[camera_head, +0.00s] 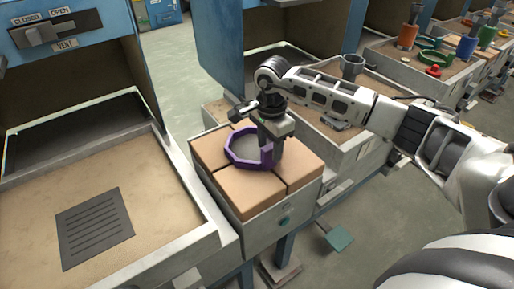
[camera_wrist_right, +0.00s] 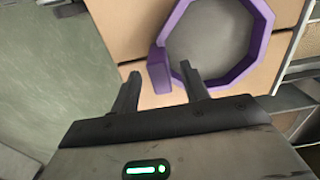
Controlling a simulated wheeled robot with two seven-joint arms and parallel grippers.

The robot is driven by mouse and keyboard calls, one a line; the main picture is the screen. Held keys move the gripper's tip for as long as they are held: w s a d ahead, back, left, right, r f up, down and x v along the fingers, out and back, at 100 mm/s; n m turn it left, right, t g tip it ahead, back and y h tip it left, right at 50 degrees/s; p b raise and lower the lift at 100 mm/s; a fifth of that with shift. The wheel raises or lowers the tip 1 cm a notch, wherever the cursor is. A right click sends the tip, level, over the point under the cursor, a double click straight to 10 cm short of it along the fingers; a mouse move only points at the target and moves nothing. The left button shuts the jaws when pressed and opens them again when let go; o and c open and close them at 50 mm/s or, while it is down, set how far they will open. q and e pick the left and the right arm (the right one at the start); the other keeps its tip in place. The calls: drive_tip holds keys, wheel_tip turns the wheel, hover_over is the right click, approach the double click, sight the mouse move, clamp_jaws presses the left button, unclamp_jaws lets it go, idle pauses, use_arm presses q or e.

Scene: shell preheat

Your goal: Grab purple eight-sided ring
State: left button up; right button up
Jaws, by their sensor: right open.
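The purple eight-sided ring (camera_head: 249,163) lies flat on tan blocks, with a grey round surface inside it. In the right wrist view, the ring (camera_wrist_right: 249,70) fills the upper right, with a raised purple block (camera_wrist_right: 160,72) on its near left side. My right gripper (camera_head: 271,151) is over the ring's right side, pointing down. In the right wrist view, the gripper (camera_wrist_right: 161,72) is open, its two fingers on either side of the raised block with gaps visible. I cannot tell how deep the fingers reach around it. My left gripper is not in view.
The tan blocks (camera_head: 249,200) top a grey stand. A sand-coloured tray (camera_head: 160,165) with a dark vented plate (camera_head: 95,228) is at left. A blue cabinet (camera_head: 235,50) stands behind. A grey cup (camera_head: 352,66) and a bench with coloured parts are at right.

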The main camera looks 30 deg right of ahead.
drive_tip(key=shift+f, duration=0.55)
drive_tip(key=c, duration=1)
drive_tip(key=shift+r, duration=0.15)
